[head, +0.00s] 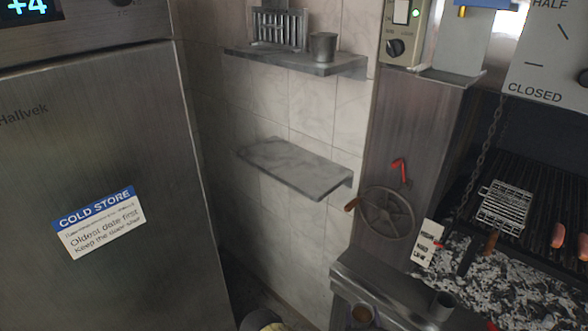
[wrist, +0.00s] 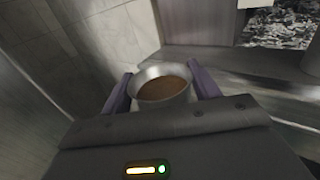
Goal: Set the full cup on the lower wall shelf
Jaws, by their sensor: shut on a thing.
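The full cup (wrist: 163,101) is a round metal cup with brown contents, seen from above in the wrist view. My gripper (wrist: 160,80) is shut on it, with a purple finger on each side. A brown-filled cup (head: 362,315) at the bottom edge of the head view looks like the same one, near the grill ledge. I cannot tell whether it touches anything below. The lower wall shelf (head: 295,168) is a bare grey slab on the tiled wall, above and left of the cup in the head view.
The upper shelf (head: 300,61) holds a metal rack (head: 279,28) and an empty-looking cup (head: 323,47). A handwheel (head: 386,214) is right of the lower shelf. Another metal cup (head: 440,305) stands on the ledge. The cold store (head: 105,180) fills the left.

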